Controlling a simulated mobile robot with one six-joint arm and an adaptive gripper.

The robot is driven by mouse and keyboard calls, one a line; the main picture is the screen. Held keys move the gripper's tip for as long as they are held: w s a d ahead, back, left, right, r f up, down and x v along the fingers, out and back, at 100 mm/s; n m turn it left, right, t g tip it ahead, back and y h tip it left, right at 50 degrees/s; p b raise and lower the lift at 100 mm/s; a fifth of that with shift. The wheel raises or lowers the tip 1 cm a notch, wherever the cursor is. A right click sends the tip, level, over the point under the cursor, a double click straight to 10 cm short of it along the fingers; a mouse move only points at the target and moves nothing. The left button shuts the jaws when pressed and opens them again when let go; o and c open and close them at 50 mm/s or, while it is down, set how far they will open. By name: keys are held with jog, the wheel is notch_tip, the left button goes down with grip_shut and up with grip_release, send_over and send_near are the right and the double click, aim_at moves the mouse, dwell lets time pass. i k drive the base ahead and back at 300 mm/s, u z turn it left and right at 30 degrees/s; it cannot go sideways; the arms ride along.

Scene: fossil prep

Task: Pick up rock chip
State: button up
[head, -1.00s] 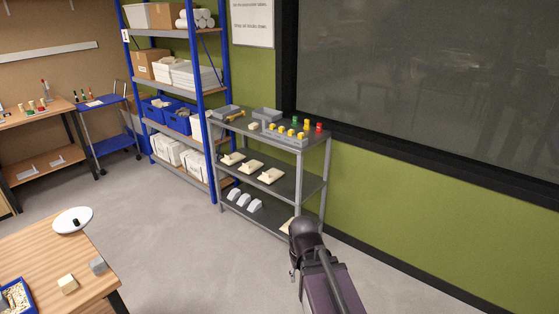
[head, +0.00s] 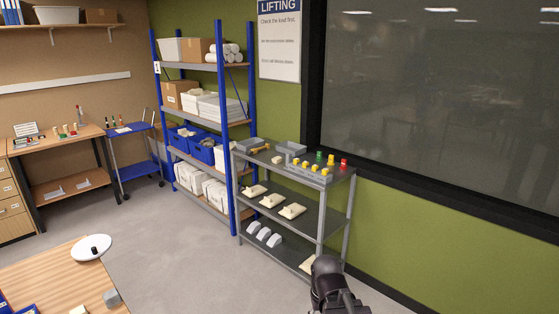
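On the wooden table (head: 52,268) at the lower left lies a small grey block-like piece (head: 111,298) near the table's right edge. A pale beige block (head: 79,310) is partly cut off by the bottom edge of the picture. I cannot tell for sure which of these, if either, is the rock chip. A dark part of my arm shows at the bottom, right of centre, away from the table. My gripper's fingers do not show.
A grey shelf cart (head: 322,215) with several fossil pieces and blocks stands by the green wall, beside a blue rack (head: 228,150). A blue trolley (head: 136,170) stands farther back. Open floor lies between.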

aim_at(276, 160)
jog(key=z, duration=0.1)
jog(key=i, duration=3.25)
jog(key=u, duration=0.25)
